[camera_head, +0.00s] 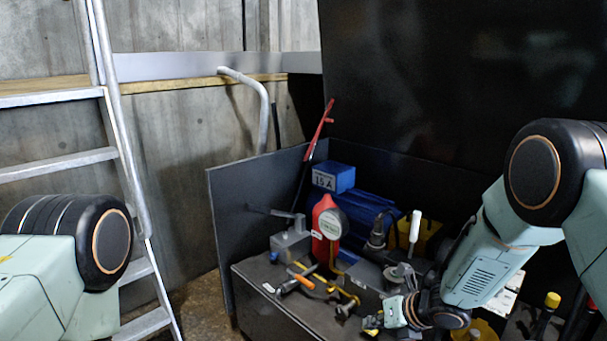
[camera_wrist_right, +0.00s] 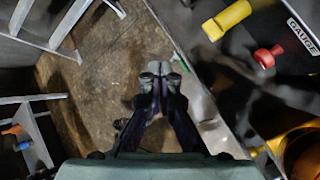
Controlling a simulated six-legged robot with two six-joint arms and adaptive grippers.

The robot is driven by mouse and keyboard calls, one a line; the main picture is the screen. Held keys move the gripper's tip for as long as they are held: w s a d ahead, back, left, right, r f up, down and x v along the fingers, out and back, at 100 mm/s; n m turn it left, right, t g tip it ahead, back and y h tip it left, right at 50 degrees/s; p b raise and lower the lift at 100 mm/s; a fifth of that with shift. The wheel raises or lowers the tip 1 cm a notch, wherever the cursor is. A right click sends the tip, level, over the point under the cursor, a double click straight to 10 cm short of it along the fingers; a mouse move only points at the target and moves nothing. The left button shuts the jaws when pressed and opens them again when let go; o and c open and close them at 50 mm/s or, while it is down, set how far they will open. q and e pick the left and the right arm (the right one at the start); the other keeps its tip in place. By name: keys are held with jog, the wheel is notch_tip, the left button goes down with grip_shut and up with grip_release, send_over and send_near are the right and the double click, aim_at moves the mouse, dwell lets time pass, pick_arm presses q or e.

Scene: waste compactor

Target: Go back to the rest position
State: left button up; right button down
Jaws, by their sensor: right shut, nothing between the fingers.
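My right arm reaches in from the right in the head view, bent down over the front of the dark tool box (camera_head: 270,297). Its gripper (camera_head: 374,323) is low at the box's front edge, small and partly hard to make out. In the right wrist view the gripper (camera_wrist_right: 160,72) is shut, its fingertips together with nothing between them, above brown floor (camera_wrist_right: 85,75). Only a joint and link of my left arm show at the lower left of the head view; my left gripper is out of view.
The box holds a red gauge tool (camera_head: 326,222), a blue case (camera_head: 333,177), an orange-handled tool (camera_head: 300,280) and other tools close to my right arm. Its dark lid (camera_head: 420,80) stands open behind. A metal ladder (camera_head: 122,150) stands at the left against concrete walls.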

jog(key=s+d+f+n+g+h, duration=0.1)
jog(key=s+d+f+n+g, duration=0.1)
jog(key=s+n, duration=0.9)
jog(key=s+d+f+n+g+h, duration=0.2)
jog(key=s+d+f+n, duration=0.1)
jog(key=s+n, duration=0.9)
jog(key=s+d+f+n+g+h, duration=0.2)
jog(key=s+f+n, duration=0.3)
jog(key=s+n, duration=0.7)
jog(key=s, duration=0.6)
jog(key=shift+s+d+p, duration=0.15)
jog(key=shift+p, duration=0.2)
